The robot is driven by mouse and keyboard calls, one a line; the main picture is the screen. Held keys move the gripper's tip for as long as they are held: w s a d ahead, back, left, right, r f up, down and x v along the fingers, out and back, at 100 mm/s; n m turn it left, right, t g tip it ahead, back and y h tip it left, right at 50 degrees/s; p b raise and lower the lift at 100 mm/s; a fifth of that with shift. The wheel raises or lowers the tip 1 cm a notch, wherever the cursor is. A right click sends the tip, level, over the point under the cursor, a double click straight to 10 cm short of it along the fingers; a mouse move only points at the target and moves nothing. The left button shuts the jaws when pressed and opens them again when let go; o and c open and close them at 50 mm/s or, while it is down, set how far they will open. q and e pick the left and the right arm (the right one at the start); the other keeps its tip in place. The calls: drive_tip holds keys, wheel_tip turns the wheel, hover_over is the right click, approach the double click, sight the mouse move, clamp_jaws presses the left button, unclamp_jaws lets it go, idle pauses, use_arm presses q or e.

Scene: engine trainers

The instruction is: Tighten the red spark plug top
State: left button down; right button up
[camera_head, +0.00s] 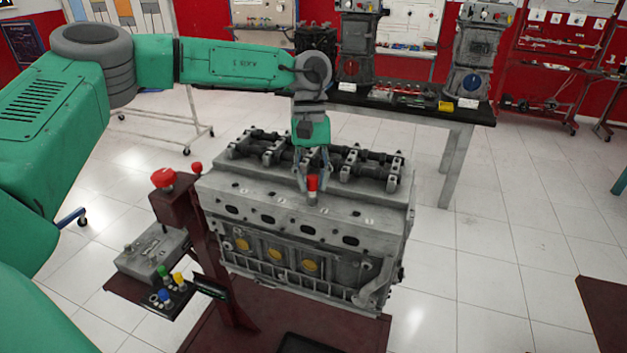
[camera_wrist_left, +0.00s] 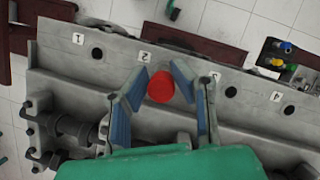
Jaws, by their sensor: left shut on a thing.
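The red spark plug top (camera_head: 312,183) stands upright on the top of the grey engine block (camera_head: 300,217), near label 2. It also shows from above as a red disc in the left wrist view (camera_wrist_left: 161,87). My left gripper (camera_head: 313,176) points down from above and is shut on the red top. Its blue-padded fingers sit on either side of it in the left wrist view (camera_wrist_left: 160,88). My right gripper is in neither view.
Camshafts (camera_head: 320,153) rise behind the plug row. A control stand with a red button (camera_head: 163,178) and a box of coloured knobs (camera_head: 168,288) stands left of the engine. A bench (camera_head: 415,107) with more trainers is behind.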

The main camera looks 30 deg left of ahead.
use_arm(q)
drive_tip(key=shift+w+a, duration=0.1)
drive_tip(key=c, duration=1.3)
unclamp_jaws()
drive_tip(key=shift+c, duration=0.2)
drive_tip(key=shift+w+f, duration=0.1)
drive_tip(key=shift+a, duration=0.1)
drive_tip(key=shift+w+a+r, duration=0.1)
drive_tip(key=shift+r, duration=0.35)
drive_tip(key=v, duration=1.1)
drive_tip(key=shift+a+f, duration=0.1)
